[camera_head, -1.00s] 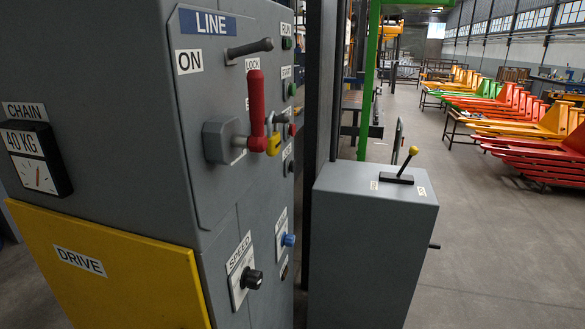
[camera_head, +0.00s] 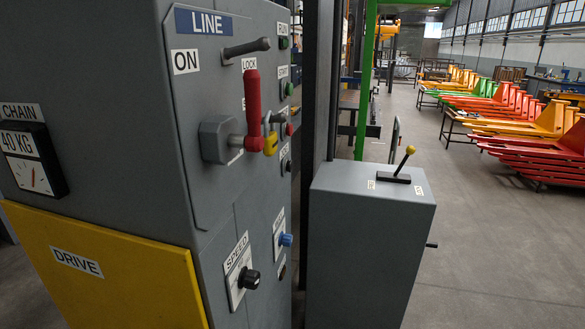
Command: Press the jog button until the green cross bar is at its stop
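The grey control cabinet (camera_head: 110,100) fills the left of the view. Its side face carries a column of small buttons: a green one (camera_head: 284,43) by the RUN label, a green one (camera_head: 289,89) by the START label, and a red one (camera_head: 289,129) below. A blue knob or button (camera_head: 286,240) sits lower down, its label too oblique to read. I cannot tell which one is the jog button. A green upright post (camera_head: 366,80) stands behind, with a green bar (camera_head: 413,3) at the top edge; I cannot tell whether it is at a stop. My gripper is not in view.
A red lever handle (camera_head: 253,110) with a yellow padlock (camera_head: 270,138) juts from the cabinet, above a black SPEED knob (camera_head: 250,279). A grey pedestal (camera_head: 368,240) with a yellow-tipped lever (camera_head: 405,160) stands to the right. Open floor (camera_head: 500,240) lies beyond it.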

